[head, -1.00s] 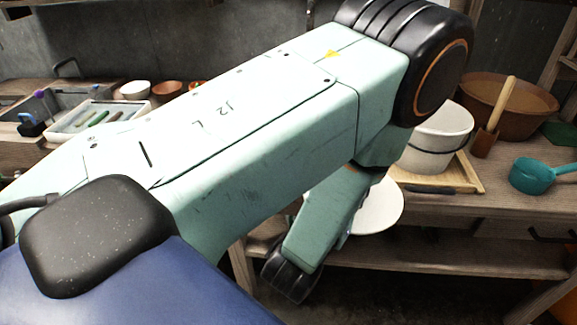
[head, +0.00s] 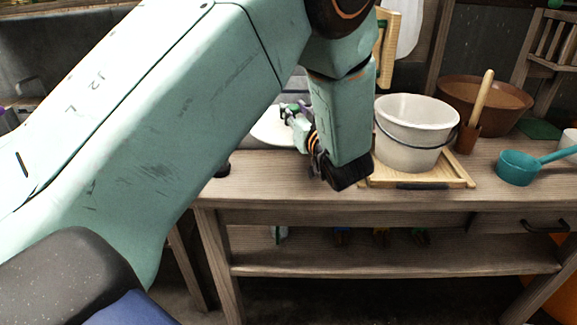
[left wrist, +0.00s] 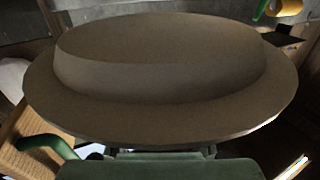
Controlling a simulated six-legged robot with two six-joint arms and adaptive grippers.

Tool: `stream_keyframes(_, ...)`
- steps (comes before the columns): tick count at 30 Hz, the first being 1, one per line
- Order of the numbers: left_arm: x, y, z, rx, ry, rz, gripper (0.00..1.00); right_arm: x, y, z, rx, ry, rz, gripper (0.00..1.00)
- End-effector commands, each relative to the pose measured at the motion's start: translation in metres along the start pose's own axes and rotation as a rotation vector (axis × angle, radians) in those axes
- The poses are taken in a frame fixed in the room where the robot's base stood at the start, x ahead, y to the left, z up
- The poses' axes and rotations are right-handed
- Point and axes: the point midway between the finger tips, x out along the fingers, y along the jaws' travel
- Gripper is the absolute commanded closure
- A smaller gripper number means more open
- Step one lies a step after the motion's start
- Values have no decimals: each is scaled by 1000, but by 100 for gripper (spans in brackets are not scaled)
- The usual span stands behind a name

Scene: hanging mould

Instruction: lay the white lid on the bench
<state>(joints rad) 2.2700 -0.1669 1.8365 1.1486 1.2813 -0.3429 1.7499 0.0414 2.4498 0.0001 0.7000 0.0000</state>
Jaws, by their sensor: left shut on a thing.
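The white lid (head: 270,129) shows behind my left arm in the head view, over the left part of the wooden bench (head: 265,178). My left gripper (head: 293,118) is shut on the lid, at its near right side. My wrist hides part of the lid, and I cannot tell whether the lid touches the bench. In the left wrist view the lid (left wrist: 160,60) fills most of the picture, shaded brown-grey, with its wide rim and raised middle showing. My right gripper is not in view.
A white bucket (head: 408,150) stands on a wooden board (head: 452,172) just right of my wrist. A brown basin (head: 510,105), a wooden-handled tool (head: 469,137) and a teal ladle (head: 517,168) are farther right. The bench's front left top is mostly clear.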

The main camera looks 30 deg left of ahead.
Motion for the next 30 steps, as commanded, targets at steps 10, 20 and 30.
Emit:
stream_keyframes(10,2,-2,77,-1,-1,-1,100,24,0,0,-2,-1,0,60)
stream_keyframes(20,2,-2,102,0,0,0,100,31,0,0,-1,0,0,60)
stream_keyframes(30,2,-2,125,-2,1,1,100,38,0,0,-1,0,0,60)
